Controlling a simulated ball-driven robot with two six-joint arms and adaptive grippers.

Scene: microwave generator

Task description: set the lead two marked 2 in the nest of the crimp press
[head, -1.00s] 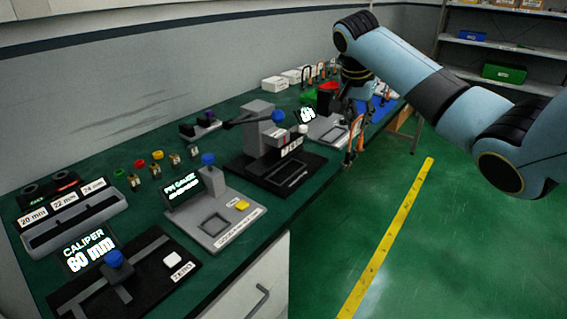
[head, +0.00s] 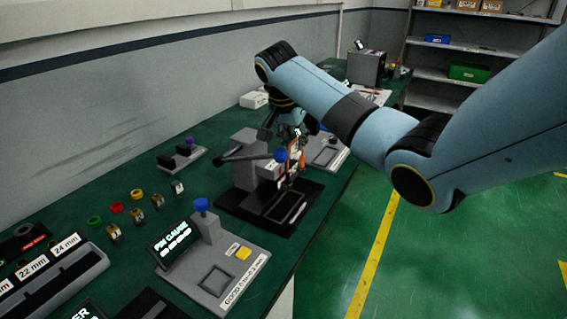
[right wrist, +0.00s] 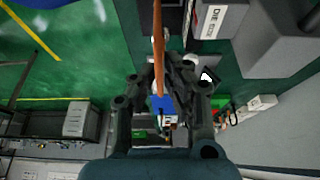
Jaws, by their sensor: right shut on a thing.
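The crimp press (head: 243,150) is a grey block with a side lever and a blue knob, on a black base. A rectangular outline (head: 286,207) marks the front of that base; I cannot tell whether it is the nest. My right gripper (head: 292,142) is shut on an orange lead (head: 302,158) above the press base, close to the blue knob. The right wrist view shows the orange lead (right wrist: 158,45) running up from between the fingers, beside a grey block with a DIE label (right wrist: 211,20). The mark on the lead is unreadable. My left gripper is out of view.
The pin gauge station (head: 215,262) stands in front of the press, with coloured rings (head: 116,208) to its left. Another grey station (head: 325,152) lies behind the press. A purple-topped fixture (head: 183,158) stands to the left. The green floor at right is clear.

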